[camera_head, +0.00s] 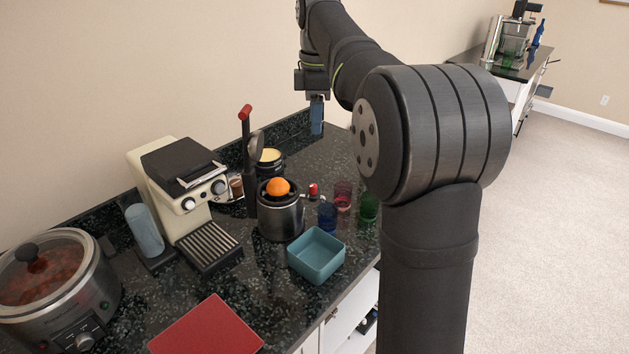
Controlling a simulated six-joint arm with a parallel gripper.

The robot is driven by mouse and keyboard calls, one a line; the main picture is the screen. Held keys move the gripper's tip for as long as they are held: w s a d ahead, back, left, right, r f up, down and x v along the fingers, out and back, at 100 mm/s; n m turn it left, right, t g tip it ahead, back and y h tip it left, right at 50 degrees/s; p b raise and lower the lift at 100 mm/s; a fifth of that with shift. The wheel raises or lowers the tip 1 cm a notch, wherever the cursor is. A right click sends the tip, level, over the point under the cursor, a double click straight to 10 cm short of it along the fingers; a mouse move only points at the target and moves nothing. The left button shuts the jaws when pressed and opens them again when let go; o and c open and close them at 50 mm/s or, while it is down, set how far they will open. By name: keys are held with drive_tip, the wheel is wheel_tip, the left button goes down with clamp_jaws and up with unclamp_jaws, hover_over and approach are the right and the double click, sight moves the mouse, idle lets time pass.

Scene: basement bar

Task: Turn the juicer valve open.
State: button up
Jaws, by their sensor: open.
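The juicer (281,219) is a dark metal cylinder on the counter with an orange (278,186) on top. A tall dark post with a red-tipped lever (246,112) rises at its left. A small red valve handle (313,188) sits at the juicer's right side, on a short spout; its exact turn is too small to tell. My gripper (317,132) hangs above the back of the counter, higher in the picture than the valve and apart from it. Its blue fingers point down. It is open and holds nothing visible.
A blue glass (327,216), a red glass (343,197) and a green glass (369,207) stand right of the juicer. A teal bowl (316,257) is in front. An espresso machine (185,185) and slow cooker (55,290) stand left. A red board (207,326) lies near the front.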

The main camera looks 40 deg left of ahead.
sight(313, 185)
drive_tip(key=shift+n, duration=0.3)
drive_tip(key=f, duration=1.7)
drive_tip(key=shift+a+f, duration=0.3)
drive_tip(key=shift+f, duration=0.1)
clamp_jaws()
